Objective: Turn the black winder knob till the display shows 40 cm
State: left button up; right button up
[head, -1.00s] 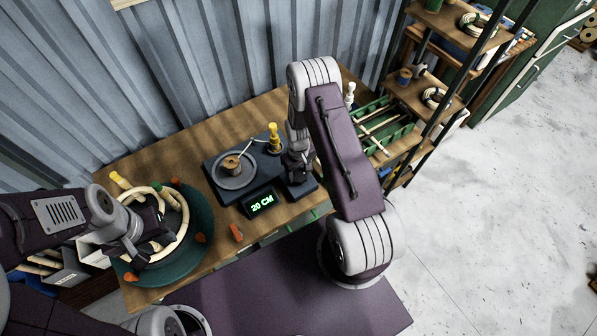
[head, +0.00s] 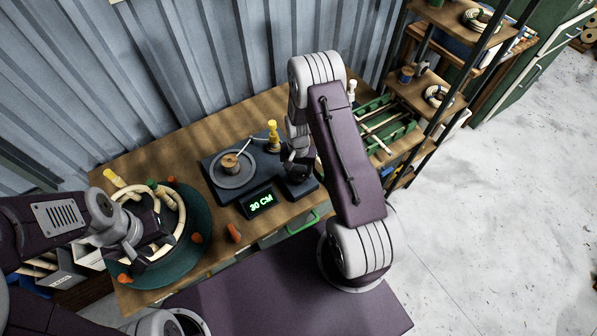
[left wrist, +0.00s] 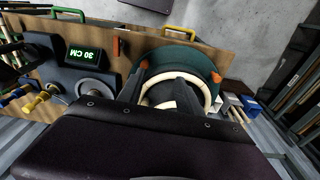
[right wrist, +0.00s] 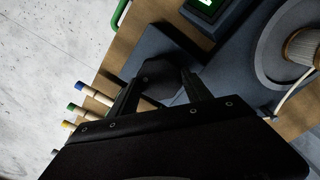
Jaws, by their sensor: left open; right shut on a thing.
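The winder (head: 210,172) is a dark unit on the wooden bench with a grey disc and a spool (head: 229,162). Its green display (head: 261,203) reads 30 CM; it also shows upside down in the left wrist view (left wrist: 82,55). My right gripper (right wrist: 162,88) is shut on the black winder knob (right wrist: 158,76), with one finger on each side. In the head view my right arm mostly hides the knob. My left gripper (head: 150,238) is open over the round green board (head: 199,222), beside the pale rattan ring (head: 181,215).
Orange clamps (head: 196,238) sit around the green board, and another orange piece (head: 234,232) lies on the bench. A yellow-topped post (head: 273,132) stands behind the winder. A shelf rack (head: 425,95) stands at the right. Corrugated wall closes off the back.

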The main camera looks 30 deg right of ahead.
aim_at(299, 173)
jog(key=m+b, duration=0.1)
jog(key=m, duration=0.3)
jog(key=shift+m, duration=0.3)
jog(key=m, duration=0.4)
jog(key=shift+b, duration=0.35)
jog(key=shift+m, duration=0.3)
jog(key=o, duration=1.4)
jog(key=shift+c, duration=0.2)
jog(key=shift+r, duration=0.15)
notch_tip(299, 173, up, 9)
jog(key=b, duration=0.1)
